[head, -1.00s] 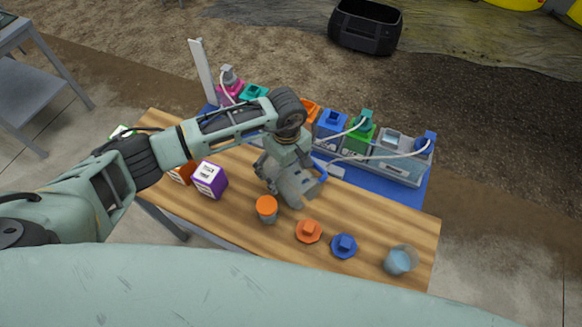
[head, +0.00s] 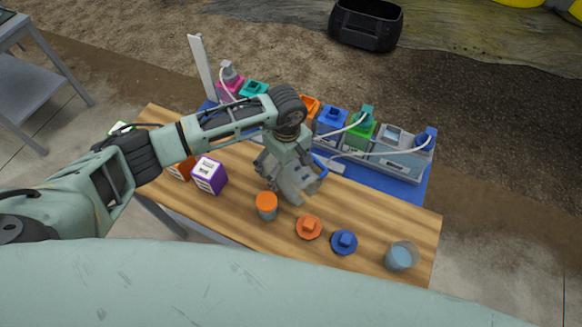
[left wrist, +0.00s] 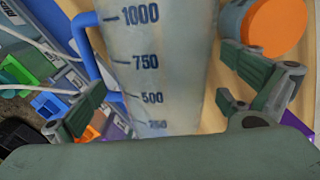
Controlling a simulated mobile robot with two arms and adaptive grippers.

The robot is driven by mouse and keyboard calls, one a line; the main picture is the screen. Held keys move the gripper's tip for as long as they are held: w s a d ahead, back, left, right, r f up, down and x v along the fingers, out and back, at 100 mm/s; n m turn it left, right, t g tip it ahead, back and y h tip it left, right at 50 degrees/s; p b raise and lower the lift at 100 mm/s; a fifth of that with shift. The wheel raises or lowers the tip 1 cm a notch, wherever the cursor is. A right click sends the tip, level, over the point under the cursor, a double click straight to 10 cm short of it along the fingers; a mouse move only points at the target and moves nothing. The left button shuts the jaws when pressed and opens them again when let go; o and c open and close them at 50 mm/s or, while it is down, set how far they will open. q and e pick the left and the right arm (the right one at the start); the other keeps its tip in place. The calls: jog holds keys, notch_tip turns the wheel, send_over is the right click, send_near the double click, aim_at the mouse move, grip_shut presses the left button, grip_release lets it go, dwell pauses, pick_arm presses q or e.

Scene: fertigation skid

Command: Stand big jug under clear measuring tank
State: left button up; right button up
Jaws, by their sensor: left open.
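The big jug is a translucent measuring jug with printed marks; it fills the middle of the left wrist view (left wrist: 155,75). Its blue handle (left wrist: 85,45) is on the left there and also shows beside my gripper in the head view (head: 321,164). My left gripper (left wrist: 168,105) is open, with a finger on each side of the jug; I cannot tell whether they touch it. In the head view my left gripper (head: 295,180) hides much of the jug. A clear-sided grey tank (head: 392,138) at the right end of the skid may be the measuring tank. My right gripper is not in view.
An orange-capped container (head: 267,205), an orange cap (head: 308,227), a blue cap (head: 343,242) and a cup of bluish liquid (head: 401,256) stand along the table's (head: 230,215) near side. A purple-edged box (head: 209,176) is left. Coloured tanks and hoses line the back.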

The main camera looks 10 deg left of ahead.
pick_arm(q)
jog(key=shift+c, duration=0.5)
jog(key=c, duration=1.4)
jog(key=shift+o, duration=0.2)
